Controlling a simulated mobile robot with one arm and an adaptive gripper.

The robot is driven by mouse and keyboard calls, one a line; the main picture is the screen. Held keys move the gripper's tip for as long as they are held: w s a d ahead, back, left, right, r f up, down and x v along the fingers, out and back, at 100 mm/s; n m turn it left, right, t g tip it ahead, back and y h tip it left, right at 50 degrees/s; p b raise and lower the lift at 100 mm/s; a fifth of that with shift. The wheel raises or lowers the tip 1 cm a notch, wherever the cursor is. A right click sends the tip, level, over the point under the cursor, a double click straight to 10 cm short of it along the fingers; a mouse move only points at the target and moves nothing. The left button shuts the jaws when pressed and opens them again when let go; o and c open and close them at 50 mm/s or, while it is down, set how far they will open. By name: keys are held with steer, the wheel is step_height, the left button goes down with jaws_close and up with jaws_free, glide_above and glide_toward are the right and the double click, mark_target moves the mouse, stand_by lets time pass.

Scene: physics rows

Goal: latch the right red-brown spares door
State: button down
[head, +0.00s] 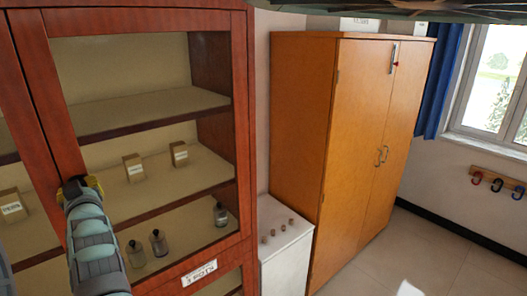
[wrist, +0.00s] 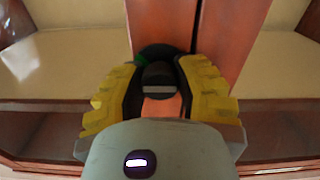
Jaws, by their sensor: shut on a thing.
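The right red-brown spares door (head: 243,120) is a wooden frame around a glass pane in the head view. It looks close to flush with the cabinet, but I cannot tell whether it is fully shut or latched. My gripper (head: 80,188) is at the door's left stile. In the wrist view its yellow fingers (wrist: 157,95) are shut on a dark handle (wrist: 155,75) in front of the red-brown stiles (wrist: 230,35). A thin dark seam runs between the two stiles. The fingers hide much of the handle, and any latch is hidden.
Behind the glass are small boxes (head: 133,167) and bottles (head: 158,242) on shelves. A white label (head: 199,273) is below the pane. A low white cabinet (head: 287,255) and a tall orange-brown cupboard (head: 300,120) stand to the right. The floor (head: 440,255) there is clear.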

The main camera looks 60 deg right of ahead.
steer(key=m+b, duration=0.3)
steer(key=shift+d+f, duration=0.1)
steer(key=shift+f, duration=0.1)
steer(key=m+b, duration=0.4)
steer(key=m, duration=0.1)
steer(key=shift+m, duration=0.3)
steer(key=m+b, duration=0.2)
steer(key=m, duration=0.2)
steer(key=shift+m+b, duration=0.6)
steer(key=shift+m, duration=2.1)
steer(key=shift+r, duration=0.1)
steer(key=c, duration=0.6)
jaws_free()
steer(key=shift+r, duration=0.1)
